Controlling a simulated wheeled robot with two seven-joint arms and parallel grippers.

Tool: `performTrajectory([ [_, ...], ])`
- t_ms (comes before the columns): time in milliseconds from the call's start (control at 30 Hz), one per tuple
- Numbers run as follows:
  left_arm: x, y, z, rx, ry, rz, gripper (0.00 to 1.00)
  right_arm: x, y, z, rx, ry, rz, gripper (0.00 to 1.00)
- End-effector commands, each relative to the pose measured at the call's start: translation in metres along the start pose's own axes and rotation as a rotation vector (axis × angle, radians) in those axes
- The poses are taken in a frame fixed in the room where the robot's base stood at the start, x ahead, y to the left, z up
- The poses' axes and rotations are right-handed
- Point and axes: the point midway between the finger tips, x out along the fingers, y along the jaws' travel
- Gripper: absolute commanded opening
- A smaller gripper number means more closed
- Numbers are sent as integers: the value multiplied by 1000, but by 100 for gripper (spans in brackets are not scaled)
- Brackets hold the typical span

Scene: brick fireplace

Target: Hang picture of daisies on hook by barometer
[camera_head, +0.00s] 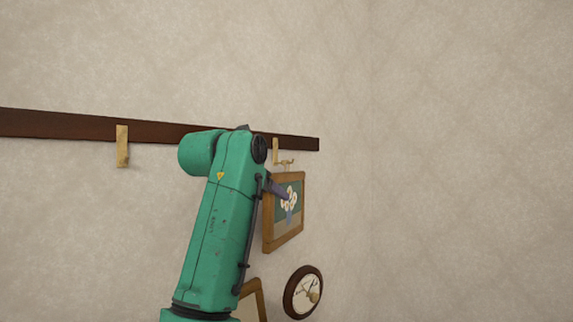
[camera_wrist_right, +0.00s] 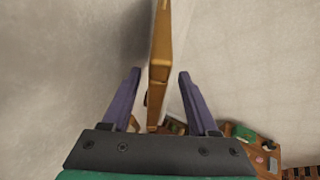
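The picture of daisies (camera_head: 290,225), white flowers on dark green in a wooden frame, is upright against the wall at centre right. Its top is just below a brass hook (camera_head: 284,161) on the dark rail; a small hanger seems to meet the hook, but contact is too small to be sure. The round barometer (camera_head: 290,299) is below it. My right gripper (camera_head: 278,189) is at the picture's left side, partly hidden by my arm. In the right wrist view, my right gripper (camera_wrist_right: 159,72) is open, with the frame edge (camera_wrist_right: 160,45) between its fingers and gaps on both sides. My left gripper is out of view.
The dark wooden rail (camera_head: 60,124) runs along the wall and carries another brass hook (camera_head: 122,146) at left, empty. Another wooden frame (camera_head: 257,294) is partly hidden behind my arm, left of the barometer. The wall at right is bare.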

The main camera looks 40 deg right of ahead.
Motion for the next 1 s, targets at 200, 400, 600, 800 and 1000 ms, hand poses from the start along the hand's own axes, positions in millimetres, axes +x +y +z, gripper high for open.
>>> performTrajectory([
  [200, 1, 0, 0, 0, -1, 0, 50, 0, 0, -1, -1, 3, 0, 60],
  [400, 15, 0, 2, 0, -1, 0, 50, -30, 1, -4, 0, -1, 4, 60],
  [600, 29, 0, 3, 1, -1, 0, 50, -91, -1, -3, 0, -4, 2, 60],
  [800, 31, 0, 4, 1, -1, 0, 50, -136, 0, 0, 1, -1, 1, 60],
  [1000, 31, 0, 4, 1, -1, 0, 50, -147, 0, 0, 0, 0, -1, 60],
])
